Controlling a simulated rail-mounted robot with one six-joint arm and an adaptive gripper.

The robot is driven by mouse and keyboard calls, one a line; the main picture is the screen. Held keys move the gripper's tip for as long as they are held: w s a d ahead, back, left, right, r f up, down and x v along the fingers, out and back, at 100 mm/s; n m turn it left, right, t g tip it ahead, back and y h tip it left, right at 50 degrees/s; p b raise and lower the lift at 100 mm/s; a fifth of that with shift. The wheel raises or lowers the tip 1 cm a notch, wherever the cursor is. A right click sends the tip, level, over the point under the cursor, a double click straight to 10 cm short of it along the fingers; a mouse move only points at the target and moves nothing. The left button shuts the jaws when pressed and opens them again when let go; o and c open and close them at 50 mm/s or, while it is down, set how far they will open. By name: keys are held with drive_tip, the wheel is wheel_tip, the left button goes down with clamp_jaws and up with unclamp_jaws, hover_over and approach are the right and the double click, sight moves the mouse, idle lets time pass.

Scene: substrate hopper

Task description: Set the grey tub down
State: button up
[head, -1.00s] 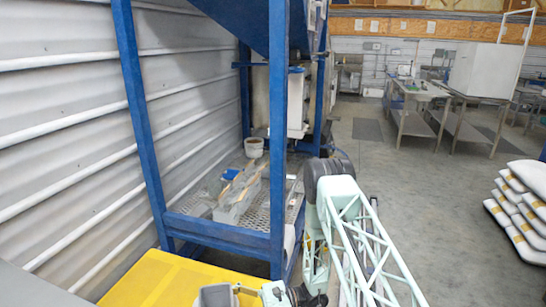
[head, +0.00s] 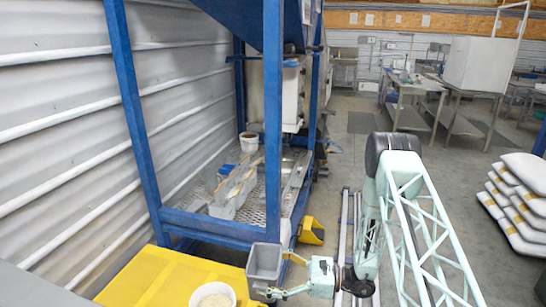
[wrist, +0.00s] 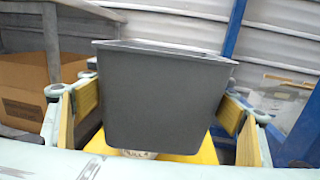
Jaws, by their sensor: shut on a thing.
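The grey tub (head: 264,262) is upright in the head view, over the right edge of the yellow platform (head: 150,280). My gripper (head: 275,276) reaches in from the right and is shut on the tub. In the wrist view the tub (wrist: 160,100) fills the middle, with a yellow-padded finger of my gripper (wrist: 157,108) at each side. The yellow platform (wrist: 195,148) shows below and behind the tub. The tub seems held above the platform, but I cannot tell by how much. Its inside is mostly hidden.
A white bucket (head: 212,297) with pale contents is beside the tub on the left. The blue hopper frame (head: 275,120) stands behind it. A yellow scoop-like thing (head: 311,232) is near the frame's foot. Stacked sacks (head: 520,205) lie at right. The wrist view shows a cardboard box (wrist: 25,85) at left.

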drive_tip(key=w+d+r+m+t+h, duration=0.1)
drive_tip(key=d+r+t, duration=0.1)
drive_tip(key=d, duration=0.6)
drive_tip(key=w+d+r+m+t+h, duration=0.1)
drive_tip(key=w+d+r+m+t, duration=0.1)
drive_tip(key=d, duration=0.6)
drive_tip(key=w+d+r+m+t+h, duration=0.1)
drive_tip(key=w+d+r+m+t, duration=0.1)
drive_tip(key=d, duration=0.5)
drive_tip(key=shift+w+d+r+t, duration=0.25)
drive_tip(key=shift+d+r+t, duration=0.15)
drive_tip(key=shift+r+t, duration=0.45)
drive_tip(key=shift+f, duration=0.25)
